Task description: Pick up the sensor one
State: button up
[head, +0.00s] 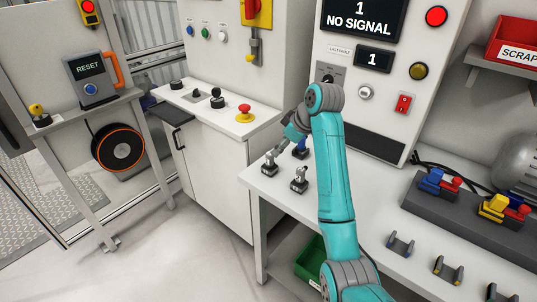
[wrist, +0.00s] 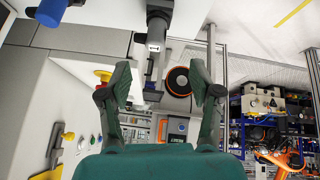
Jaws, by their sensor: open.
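Several small sensor-like units stand on the near left end of the white bench. One grey and dark unit (head: 270,164) is at the bench's left edge, close to my gripper (head: 283,143). A second grey unit (head: 299,180) stands nearer the front, and a blue-based one (head: 300,150) is partly hidden by my arm. I cannot read which one is sensor one. In the wrist view, my gripper (wrist: 160,82) is open, and a dark upright unit with a small white label (wrist: 154,47) shows between and beyond its fingers. I cannot tell whether the fingers touch it.
The white bench (head: 285,203) has a grey connector block (head: 465,225) and several small holders on its right. A control panel with a "NO SIGNAL" screen (head: 362,18) rises behind. A white cabinet with a red emergency button (head: 245,112) stands left. Open floor lies front left.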

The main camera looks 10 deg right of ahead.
aim_at(270, 156)
jog(key=x, duration=1)
jog(key=shift+w, duration=0.55)
grip_shut()
